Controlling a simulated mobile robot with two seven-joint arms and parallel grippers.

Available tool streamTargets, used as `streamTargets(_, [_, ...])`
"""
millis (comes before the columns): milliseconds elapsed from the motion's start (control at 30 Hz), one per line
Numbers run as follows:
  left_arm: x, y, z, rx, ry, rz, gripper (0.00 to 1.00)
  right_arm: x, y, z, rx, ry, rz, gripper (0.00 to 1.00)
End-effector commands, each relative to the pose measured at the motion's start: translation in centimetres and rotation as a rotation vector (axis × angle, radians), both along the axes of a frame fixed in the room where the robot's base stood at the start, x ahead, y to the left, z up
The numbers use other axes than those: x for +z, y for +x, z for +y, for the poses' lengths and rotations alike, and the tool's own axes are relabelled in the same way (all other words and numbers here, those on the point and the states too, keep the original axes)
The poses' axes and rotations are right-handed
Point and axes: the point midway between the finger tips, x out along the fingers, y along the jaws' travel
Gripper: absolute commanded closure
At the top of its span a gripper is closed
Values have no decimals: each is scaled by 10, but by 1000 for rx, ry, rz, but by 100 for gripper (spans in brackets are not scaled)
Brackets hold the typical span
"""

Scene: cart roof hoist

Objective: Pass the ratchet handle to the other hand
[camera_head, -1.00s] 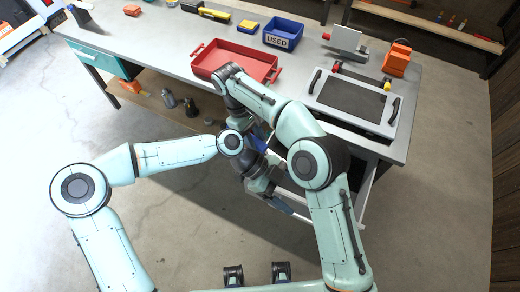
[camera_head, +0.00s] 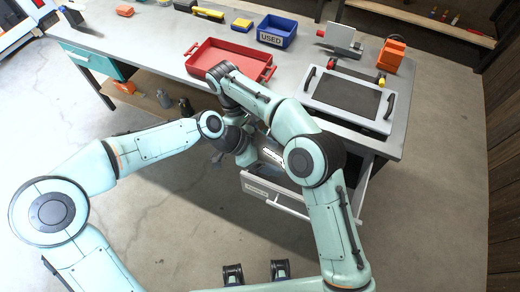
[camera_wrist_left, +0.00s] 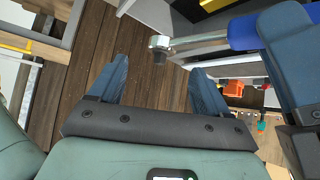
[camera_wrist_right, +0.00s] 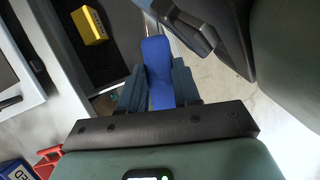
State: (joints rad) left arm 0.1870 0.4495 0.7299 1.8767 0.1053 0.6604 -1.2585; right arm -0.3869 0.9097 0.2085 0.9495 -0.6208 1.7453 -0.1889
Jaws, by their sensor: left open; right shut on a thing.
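The ratchet handle has a blue grip (camera_wrist_right: 158,75) and a metal head (camera_wrist_left: 160,42). My right gripper (camera_wrist_right: 157,92) is shut on the blue grip, one finger on each side. In the left wrist view the blue grip (camera_wrist_left: 243,31) runs into the right gripper's finger at the right. My left gripper (camera_wrist_left: 160,76) is open and empty. The metal head lies just beyond the gap between its fingertips, apart from both fingers as far as I see. In the head view both grippers are largely hidden by the arms, and the ratchet cannot be made out.
An open drawer (camera_head: 280,200) sits below the workbench, close to both wrists. A yellow box (camera_wrist_right: 88,25) lies inside it. On the bench are a red tray (camera_head: 205,68), a blue USED bin (camera_head: 272,40) and a dark-topped panel with handles (camera_head: 318,82). The front floor is open.

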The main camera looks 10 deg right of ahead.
Motion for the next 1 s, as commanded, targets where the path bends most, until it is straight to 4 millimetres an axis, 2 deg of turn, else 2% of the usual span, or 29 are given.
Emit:
streamTargets(100, [-17,-2,-18,-6,0,3,23,1,0,0,0,1,-1,100])
streamTargets(300, [-37,-3,-38,-3,-1,1,23,1,0,0,0,1,-1,100])
streamTargets(500, [-46,-3,-46,-1,0,-1,23,1,0,0,0,1,-1,100])
streamTargets(767, [-47,-3,-47,-1,0,-2,23,1,0,0,0,1,-1,100])
streamTargets(800, [-47,-3,-47,-1,0,-2,29,1,0,0,0,1,-1,100])
streamTargets(867, [-47,-3,-47,-1,0,-1,49,1,0,0,0,1,-1,100])
streamTargets(1000, [-47,-4,-47,-1,1,1,94,1,1,0,1,0,-3,100])
